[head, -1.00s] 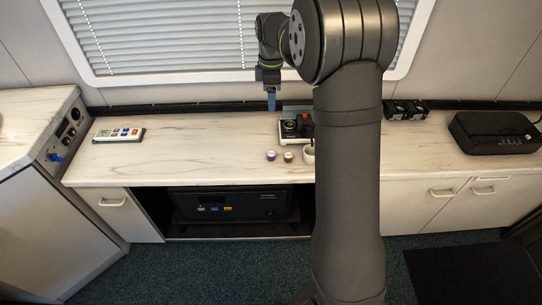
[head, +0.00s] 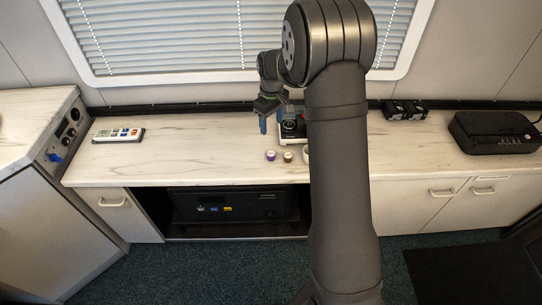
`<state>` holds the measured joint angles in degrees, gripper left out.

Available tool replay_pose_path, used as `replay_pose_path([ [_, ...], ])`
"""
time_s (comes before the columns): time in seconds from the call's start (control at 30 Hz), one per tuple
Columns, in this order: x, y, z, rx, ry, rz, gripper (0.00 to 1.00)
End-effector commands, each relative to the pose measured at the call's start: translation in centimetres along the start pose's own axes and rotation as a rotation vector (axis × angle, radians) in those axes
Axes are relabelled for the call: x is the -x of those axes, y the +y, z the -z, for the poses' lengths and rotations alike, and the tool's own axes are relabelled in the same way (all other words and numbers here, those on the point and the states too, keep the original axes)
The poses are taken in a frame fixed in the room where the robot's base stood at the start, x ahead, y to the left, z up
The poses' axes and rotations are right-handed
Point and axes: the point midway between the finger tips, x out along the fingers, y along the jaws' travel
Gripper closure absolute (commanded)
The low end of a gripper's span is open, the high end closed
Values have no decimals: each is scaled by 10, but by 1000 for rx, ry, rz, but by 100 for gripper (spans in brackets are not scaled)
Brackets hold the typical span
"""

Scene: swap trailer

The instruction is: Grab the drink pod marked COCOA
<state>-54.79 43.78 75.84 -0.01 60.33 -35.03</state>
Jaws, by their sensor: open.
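My gripper (head: 263,125) is open and empty, with blue fingertips pointing down. It is above and behind the purple pod, apart from both pods. A dark coffee machine (head: 293,127) stands just right of my gripper, partly hidden by my arm.
A pale cup (head: 306,155) right of the pods is mostly hidden by my arm. A remote-like panel (head: 118,135) lies at the counter's left. Dark devices (head: 404,109) and a black case (head: 497,132) stand at the right. The counter left of the pods is clear.

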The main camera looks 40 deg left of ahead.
Motion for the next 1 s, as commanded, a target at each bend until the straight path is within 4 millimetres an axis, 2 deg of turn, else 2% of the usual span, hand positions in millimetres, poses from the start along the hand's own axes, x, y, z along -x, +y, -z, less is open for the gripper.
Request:
replay_pose_path([
  [0.2,-50,-1,-1,2,-4,3,41],
  [0.4,-87,0,0,3,-3,2,41],
  [0.77,-111,1,1,3,-2,2,41],
  [1.0,-145,2,5,3,-2,2,41],
])
